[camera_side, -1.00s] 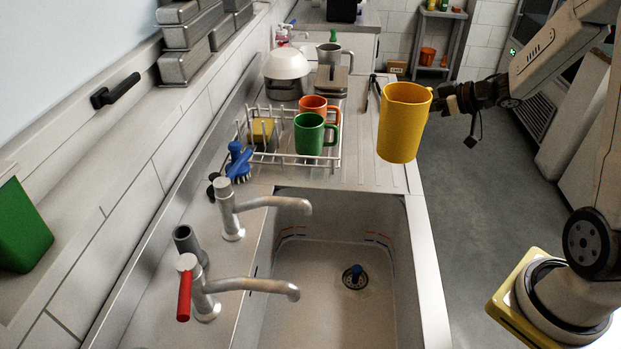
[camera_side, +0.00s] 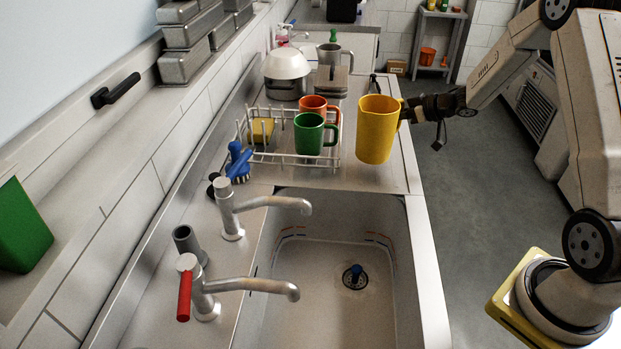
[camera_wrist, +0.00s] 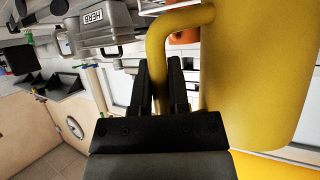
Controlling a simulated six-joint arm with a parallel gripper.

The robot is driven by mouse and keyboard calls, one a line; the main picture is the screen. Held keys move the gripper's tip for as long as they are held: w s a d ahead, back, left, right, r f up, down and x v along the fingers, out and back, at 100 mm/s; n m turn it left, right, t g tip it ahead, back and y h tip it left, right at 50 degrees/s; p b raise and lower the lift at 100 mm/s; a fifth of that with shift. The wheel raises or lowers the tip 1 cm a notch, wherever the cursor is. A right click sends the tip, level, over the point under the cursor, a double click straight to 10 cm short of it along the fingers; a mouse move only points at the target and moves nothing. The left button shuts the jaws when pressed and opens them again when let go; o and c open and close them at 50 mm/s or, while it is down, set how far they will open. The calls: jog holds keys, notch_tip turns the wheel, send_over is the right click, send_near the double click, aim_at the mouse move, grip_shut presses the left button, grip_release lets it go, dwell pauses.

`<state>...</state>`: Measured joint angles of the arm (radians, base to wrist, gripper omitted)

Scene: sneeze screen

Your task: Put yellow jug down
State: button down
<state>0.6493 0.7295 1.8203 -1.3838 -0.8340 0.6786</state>
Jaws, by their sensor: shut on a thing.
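The yellow jug (camera_side: 377,130) is upright at the right of the dish rack, over the ribbed drainer. Its base looks close to the drainer surface, but I cannot tell whether it touches. My gripper (camera_side: 408,112) reaches in from the right and is shut on the jug's handle. In the wrist view, the two dark fingers (camera_wrist: 160,90) sit on either side of the yellow handle, and the jug body (camera_wrist: 255,75) fills the right side. The drainer (camera_side: 392,176) shows around the jug's base.
A white wire rack (camera_side: 290,158) holds a green mug (camera_side: 310,134), an orange mug (camera_side: 318,106) and a yellow sponge (camera_side: 262,130), just left of the jug. The sink (camera_side: 320,265) opens in front. The counter's right edge is close to the jug.

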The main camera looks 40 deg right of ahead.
jog(key=shift+w+f, duration=0.1)
jog(key=shift+w+d+f, duration=0.1)
jog(key=shift+w+f, duration=0.1)
jog(key=shift+f, duration=1.75)
jog(key=c, duration=0.6)
grip_release()
jog(key=shift+r, duration=0.2)
jog(key=v, duration=1.2)
